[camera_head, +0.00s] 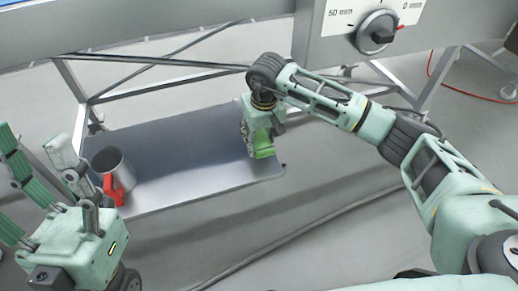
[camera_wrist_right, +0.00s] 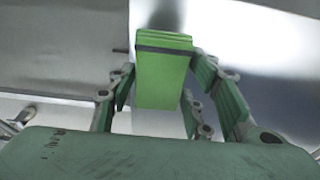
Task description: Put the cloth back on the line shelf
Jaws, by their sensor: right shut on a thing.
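The cloth (camera_head: 264,153) is a bright green folded block with a dark band, seen at the right end of the line shelf. The line shelf (camera_head: 190,165) is a flat grey metal plate low under the machine. My right gripper (camera_head: 257,145) points down over the shelf's right end and is shut on the cloth. In the right wrist view the cloth (camera_wrist_right: 162,78) sits between the green finger pads (camera_wrist_right: 158,95). I cannot tell whether the cloth touches the shelf. My left gripper (camera_head: 36,150) is open and empty at the lower left, its fingers spread.
A grey metal mug (camera_head: 109,163) with a red handle (camera_head: 113,190) stands at the shelf's left end, close to my left gripper. The middle of the shelf is clear. A machine panel with a dial (camera_head: 377,33) and frame legs stand behind. A cable runs along the floor.

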